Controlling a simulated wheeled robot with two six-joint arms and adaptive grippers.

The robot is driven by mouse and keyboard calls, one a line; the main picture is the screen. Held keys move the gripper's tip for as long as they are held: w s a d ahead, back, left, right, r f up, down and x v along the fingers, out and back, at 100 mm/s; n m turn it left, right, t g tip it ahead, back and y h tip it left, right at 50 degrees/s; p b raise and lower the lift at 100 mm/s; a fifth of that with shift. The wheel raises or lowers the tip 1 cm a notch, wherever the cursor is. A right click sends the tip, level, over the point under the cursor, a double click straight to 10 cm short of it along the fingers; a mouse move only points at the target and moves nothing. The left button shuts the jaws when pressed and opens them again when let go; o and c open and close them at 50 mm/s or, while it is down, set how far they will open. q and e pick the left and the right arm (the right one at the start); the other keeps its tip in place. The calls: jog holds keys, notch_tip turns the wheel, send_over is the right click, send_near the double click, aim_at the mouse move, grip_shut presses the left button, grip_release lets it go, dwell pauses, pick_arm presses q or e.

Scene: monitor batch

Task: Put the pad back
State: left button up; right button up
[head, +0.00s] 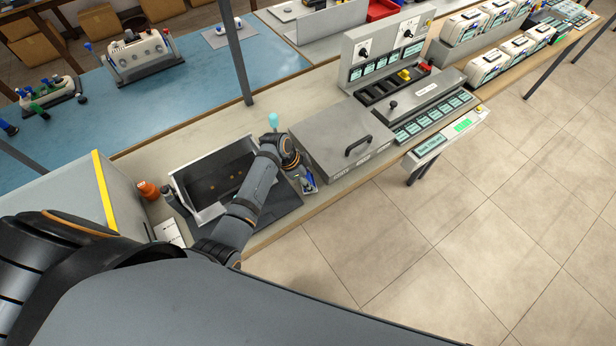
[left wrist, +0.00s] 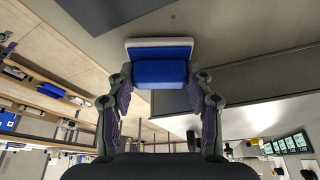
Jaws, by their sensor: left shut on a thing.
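My left gripper (head: 303,178) is over the front part of the bench, between the open dark tray and the grey lidded box. It is shut on a pad, whose blue and pale edge (head: 309,187) just shows in the head view. In the left wrist view the pad (left wrist: 160,73) is a blue block with a pale backing plate, held between the two fingers of my left gripper (left wrist: 162,84). Whether the pad touches the surface beyond it cannot be told. My right gripper is not in view.
The open tray (head: 285,213) has a pale panel in it and lies partly under my left arm. The grey box (head: 330,132) with a black handle stands to the right. An orange bottle (head: 148,190) stands at the left. A post (head: 237,55) rises behind.

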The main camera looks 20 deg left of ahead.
pick_arm(q)
jog(key=shift+f, duration=0.15)
jog(key=o, duration=1.2)
jog(key=shift+o, duration=0.2)
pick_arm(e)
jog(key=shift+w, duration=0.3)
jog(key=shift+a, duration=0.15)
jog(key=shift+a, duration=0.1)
